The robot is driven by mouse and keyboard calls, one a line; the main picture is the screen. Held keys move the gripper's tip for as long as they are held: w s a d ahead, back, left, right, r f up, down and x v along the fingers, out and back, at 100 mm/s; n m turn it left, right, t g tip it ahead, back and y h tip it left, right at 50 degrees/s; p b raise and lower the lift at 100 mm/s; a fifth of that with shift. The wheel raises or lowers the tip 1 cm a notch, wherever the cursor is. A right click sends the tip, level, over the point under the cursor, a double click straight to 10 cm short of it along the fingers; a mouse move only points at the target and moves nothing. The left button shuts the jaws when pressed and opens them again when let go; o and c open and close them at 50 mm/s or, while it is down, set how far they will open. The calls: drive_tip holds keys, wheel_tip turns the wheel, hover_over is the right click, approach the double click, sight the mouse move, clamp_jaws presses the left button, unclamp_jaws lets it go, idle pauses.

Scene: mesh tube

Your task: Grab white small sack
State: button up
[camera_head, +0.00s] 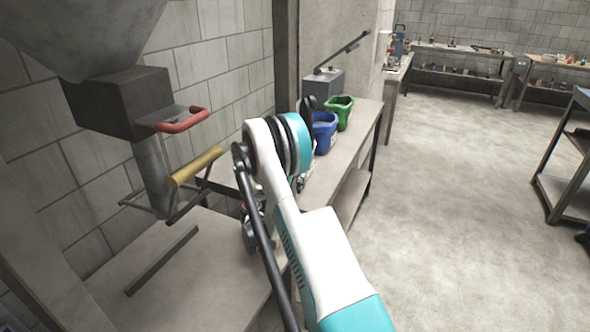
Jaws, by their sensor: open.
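I cannot make out a white small sack in this view. My white and teal arm rises through the middle and hides part of the scene. What seems to be my gripper (252,234) is a dark shape low behind the arm, by the right edge of the near bench. It is mostly hidden by my arm, and nothing can be seen held in it.
A grey hopper with a dark box (118,105), a red handle (183,119) and a yellow handle (196,167) hangs over the near bench (190,285). A blue bin (324,133) and a green bin (340,110) stand on the bench behind. Open floor (460,200) lies right.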

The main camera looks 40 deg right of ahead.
drive_tip(key=shift+x, duration=0.75)
drive_tip(key=shift+r, duration=0.1)
drive_tip(key=shift+c, duration=0.6)
drive_tip(key=c, duration=1.3)
drive_tip(key=shift+r, duration=0.15)
wheel_tip(320, 180, up, 20)
drive_tip(key=p, duration=0.6)
drive_tip(key=shift+p, duration=0.4)
